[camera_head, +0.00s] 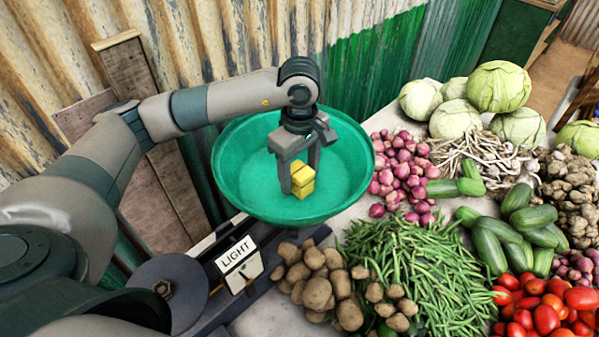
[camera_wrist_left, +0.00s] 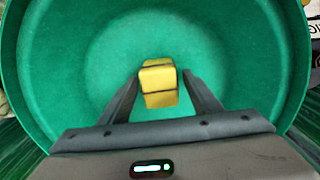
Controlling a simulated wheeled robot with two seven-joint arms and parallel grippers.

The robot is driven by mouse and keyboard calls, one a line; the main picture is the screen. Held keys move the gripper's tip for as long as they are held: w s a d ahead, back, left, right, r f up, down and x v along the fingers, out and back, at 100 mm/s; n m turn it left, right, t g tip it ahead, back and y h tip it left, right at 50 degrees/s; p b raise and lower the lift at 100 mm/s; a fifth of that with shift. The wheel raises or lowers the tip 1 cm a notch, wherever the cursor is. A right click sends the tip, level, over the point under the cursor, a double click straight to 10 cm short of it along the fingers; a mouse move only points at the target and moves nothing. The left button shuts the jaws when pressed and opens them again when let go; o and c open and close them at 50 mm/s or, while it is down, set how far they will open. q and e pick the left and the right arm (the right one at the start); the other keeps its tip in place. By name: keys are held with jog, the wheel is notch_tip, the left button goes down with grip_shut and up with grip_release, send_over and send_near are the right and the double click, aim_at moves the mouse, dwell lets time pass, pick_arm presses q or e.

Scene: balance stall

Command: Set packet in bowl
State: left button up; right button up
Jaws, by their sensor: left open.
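The yellow packet (camera_head: 302,182) sits inside the green bowl (camera_head: 240,185), near its middle, and shows dark bands across it. My left gripper (camera_head: 300,183) reaches down into the bowl with its fingers on either side of the packet. In the left wrist view the packet (camera_wrist_left: 158,82) lies between the tips of my left gripper (camera_wrist_left: 158,85), with a gap on each side, and the bowl (camera_wrist_left: 60,60) surrounds both. The left gripper is open. My right gripper is in neither view.
The bowl sits on a scale with a sign reading LIGHT (camera_head: 237,255). Potatoes (camera_head: 318,285), green beans (camera_head: 415,270), red onions (camera_head: 405,165), cucumbers (camera_head: 515,235), tomatoes (camera_head: 545,310) and cabbages (camera_head: 498,88) crowd the table to the right. A corrugated wall (camera_head: 230,35) stands behind.

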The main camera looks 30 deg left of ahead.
aim_at(300, 170)
pick_arm(q)
jog(key=shift+r, duration=0.45)
notch_tip(300, 170, up, 10)
jog(key=b, duration=0.4)
jog(key=shift+r+b, duration=0.3)
jog(key=shift+r, duration=0.35)
